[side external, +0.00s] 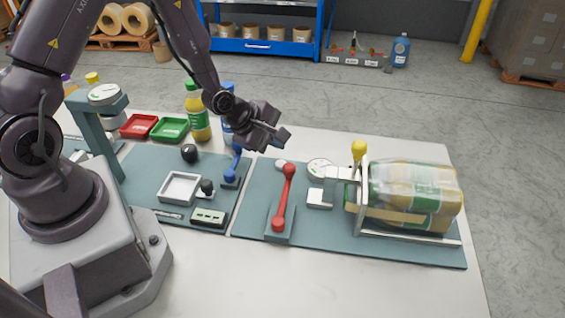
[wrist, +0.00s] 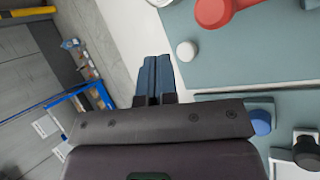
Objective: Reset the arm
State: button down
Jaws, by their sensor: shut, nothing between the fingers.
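My gripper (side external: 278,138) is in the air above the back of the table in the side external view, over the gap between the two teal panels. Its fingers (wrist: 154,78) are closed together and empty in the wrist view. Below and left of it stands a blue lever (side external: 234,165). A red lever (side external: 284,197) stands on the right panel, apart from my gripper; its red end (wrist: 222,10) shows in the wrist view.
A packed bundle (side external: 412,192) sits in a metal frame at the right, with a yellow knob (side external: 359,150) beside it. Bottles (side external: 198,115) and red and green trays (side external: 170,130) stand at the back left. A white square tray (side external: 181,188) is on the left panel.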

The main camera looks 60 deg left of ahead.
jog(key=s+m+g, duration=0.2)
jog(key=m, duration=0.1)
jog(key=s+m, duration=0.1)
jog(key=s, duration=0.1)
jog(key=shift+a+f+m+g, duration=0.35)
jog(key=shift+m+g, duration=0.05)
jog(key=s+d+r+m, duration=0.1)
jog(key=s+r+m, duration=0.4)
jog(key=r, duration=0.4)
jog(key=s+d+r+m+y, duration=0.1)
jog(key=s+r+m, duration=0.5)
jog(key=r, duration=0.3)
jog(key=s+d+r+m, duration=0.1)
jog(key=s+r+m, duration=0.4)
jog(key=r, duration=0.5)
jog(key=shift+s+d+m+t+y, duration=0.2)
jog(key=shift+d+m+t+y, duration=0.1)
jog(key=shift+m, duration=0.5)
